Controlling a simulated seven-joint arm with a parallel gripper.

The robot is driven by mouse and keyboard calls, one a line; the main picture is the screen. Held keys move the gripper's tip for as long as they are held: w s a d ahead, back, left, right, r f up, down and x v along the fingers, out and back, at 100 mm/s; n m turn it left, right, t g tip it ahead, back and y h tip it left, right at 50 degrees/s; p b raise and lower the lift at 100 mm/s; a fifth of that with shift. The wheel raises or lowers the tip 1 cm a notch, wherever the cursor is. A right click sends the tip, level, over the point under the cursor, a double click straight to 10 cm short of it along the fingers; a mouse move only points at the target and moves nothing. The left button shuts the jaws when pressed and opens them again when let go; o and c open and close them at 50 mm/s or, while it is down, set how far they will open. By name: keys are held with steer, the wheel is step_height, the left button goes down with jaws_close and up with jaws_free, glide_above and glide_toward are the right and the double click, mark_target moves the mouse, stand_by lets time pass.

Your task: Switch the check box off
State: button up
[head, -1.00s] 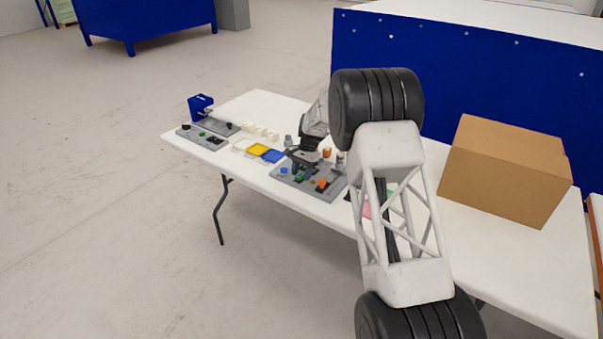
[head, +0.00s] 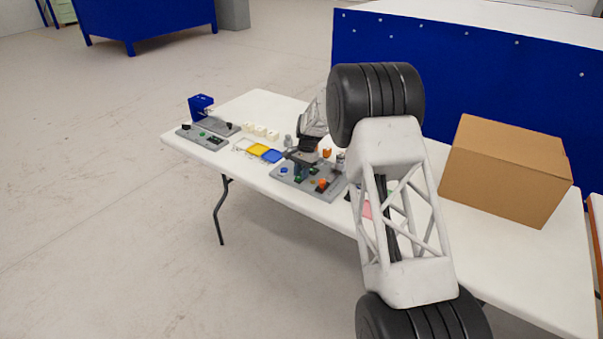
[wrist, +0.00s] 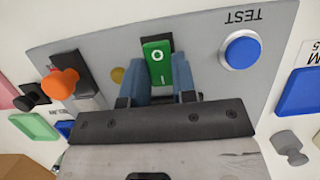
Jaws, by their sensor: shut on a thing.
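The check box is a grey panel (wrist: 200,34) marked TEST; it also shows on the table in the head view (head: 284,178). Its green rocker switch (wrist: 158,66) has an O at its far end and an I at its near end. I cannot tell which end is pressed in. My gripper (wrist: 163,88) is shut on the rocker switch, with a blue-grey finger on each side of it. In the head view my gripper (head: 301,173) is low over the panel and hides most of the switch.
On the panel are a round blue button (wrist: 241,50), an orange knob (wrist: 62,84) and a small yellow disc (wrist: 118,76). Yellow (head: 258,149) and blue (head: 272,156) trays lie to the left. A cardboard box (head: 505,170) stands at the right.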

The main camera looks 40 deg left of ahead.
steer(key=shift+s+t, duration=0.2)
steer(key=shift+t, duration=0.6)
steer(key=shift+s+t, duration=0.1)
steer(key=shift+t, duration=0.4)
steer(key=o, duration=0.9)
steer(key=shift+r, duration=0.1)
steer(key=shift+w+r, duration=0.15)
steer(key=shift+r, duration=1.8)
steer(key=shift+w+r, duration=0.1)
steer(key=shift+r, duration=1.8)
